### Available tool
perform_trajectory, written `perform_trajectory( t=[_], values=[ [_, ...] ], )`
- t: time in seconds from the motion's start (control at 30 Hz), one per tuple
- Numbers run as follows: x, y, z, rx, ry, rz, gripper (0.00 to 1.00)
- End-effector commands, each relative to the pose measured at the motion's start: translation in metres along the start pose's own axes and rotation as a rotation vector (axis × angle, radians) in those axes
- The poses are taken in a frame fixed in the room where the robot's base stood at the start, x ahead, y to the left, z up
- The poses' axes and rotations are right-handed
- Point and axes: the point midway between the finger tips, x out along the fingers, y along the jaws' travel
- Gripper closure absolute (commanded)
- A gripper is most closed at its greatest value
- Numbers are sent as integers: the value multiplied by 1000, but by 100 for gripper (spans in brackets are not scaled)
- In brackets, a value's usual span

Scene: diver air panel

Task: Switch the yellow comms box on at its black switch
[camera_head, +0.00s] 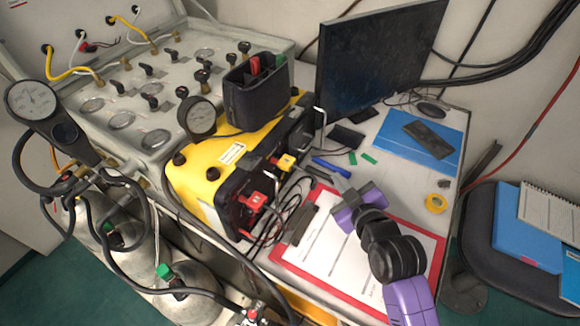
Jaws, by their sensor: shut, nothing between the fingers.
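The yellow comms box (212,172) stands on the bench in the middle of the view, with its dark front panel (236,190) facing right. Red and yellow plugs with cables sit on that panel. The black switch cannot be made out for certain among the dark fittings and cables. My gripper (342,184), with purple parts and grey fingers, is above the bench to the right of the panel, apart from it. It is shut and empty.
A black pouch (256,98) stands on the box. A clipboard (312,255) lies below my arm. A monitor (378,58), pens and a blue folder (437,152) are behind. The grey gauge panel (120,75) and gas cylinders (125,265) are at left.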

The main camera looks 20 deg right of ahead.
Motion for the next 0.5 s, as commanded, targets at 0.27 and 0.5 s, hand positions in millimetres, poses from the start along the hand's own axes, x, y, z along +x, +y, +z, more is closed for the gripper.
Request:
perform_trajectory(
  t=[0.27,0.5],
  values=[
    [0,-8,10,-66,-38,-32,100],
    [0,-8,10,-65,-37,-31,100]
  ],
)
